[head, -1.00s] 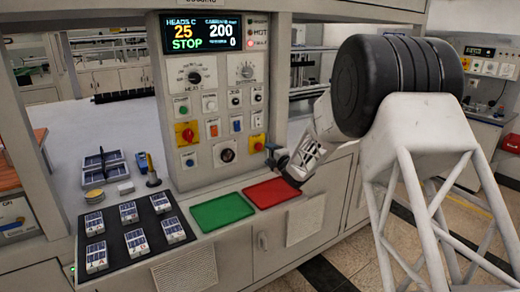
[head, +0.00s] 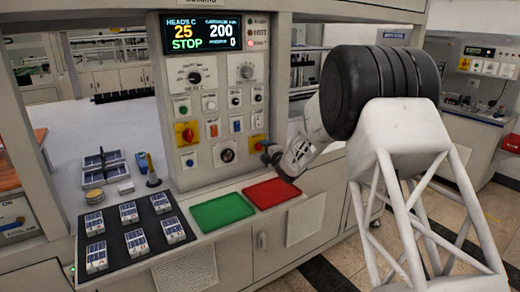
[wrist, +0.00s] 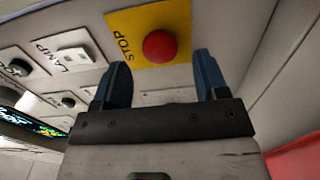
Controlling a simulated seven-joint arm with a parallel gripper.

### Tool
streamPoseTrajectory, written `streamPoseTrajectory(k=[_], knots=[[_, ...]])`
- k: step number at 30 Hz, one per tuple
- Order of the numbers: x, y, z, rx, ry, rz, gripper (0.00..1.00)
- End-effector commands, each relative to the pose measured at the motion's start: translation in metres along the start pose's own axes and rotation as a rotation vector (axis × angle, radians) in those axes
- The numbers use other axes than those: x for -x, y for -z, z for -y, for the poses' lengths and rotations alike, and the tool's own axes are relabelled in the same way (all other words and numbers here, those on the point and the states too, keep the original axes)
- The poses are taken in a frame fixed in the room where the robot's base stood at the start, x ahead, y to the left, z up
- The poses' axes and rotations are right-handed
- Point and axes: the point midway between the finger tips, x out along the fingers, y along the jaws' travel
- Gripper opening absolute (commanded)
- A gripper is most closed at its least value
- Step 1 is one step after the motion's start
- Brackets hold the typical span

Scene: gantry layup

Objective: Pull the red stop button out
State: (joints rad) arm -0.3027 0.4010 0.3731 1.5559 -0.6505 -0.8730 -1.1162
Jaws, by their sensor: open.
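The red stop button (wrist: 160,46) sits on a yellow plate marked STOP (wrist: 124,20) in the wrist view, at the top centre. My gripper (wrist: 162,78) is open and empty, its two blue fingers apart. The button shows between and just beyond the fingertips, with neither finger touching it. In the head view my gripper (head: 268,153) is close to the lower right of the control panel, by the yellow plate (head: 257,140). There the button is mostly hidden behind my gripper, and the exact gap cannot be told.
The control panel (head: 187,175) carries several other switches, including a lamp switch (wrist: 76,58) left of the stop button. A green tray (head: 222,212) and a red tray (head: 271,193) lie below. A black mat (head: 117,255) holds several small cells.

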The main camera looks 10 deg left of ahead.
Motion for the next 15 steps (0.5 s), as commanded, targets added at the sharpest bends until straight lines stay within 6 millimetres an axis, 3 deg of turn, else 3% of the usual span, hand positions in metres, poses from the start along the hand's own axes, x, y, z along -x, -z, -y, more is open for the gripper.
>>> streamPoseTrajectory(k=[6, 15], knots=[[-0.022, 0.000, 0.000, 0.000, -0.001, 0.000, 0.67], [-0.037, 0.000, 0.000, 0.000, 0.000, 0.000, 0.67]])
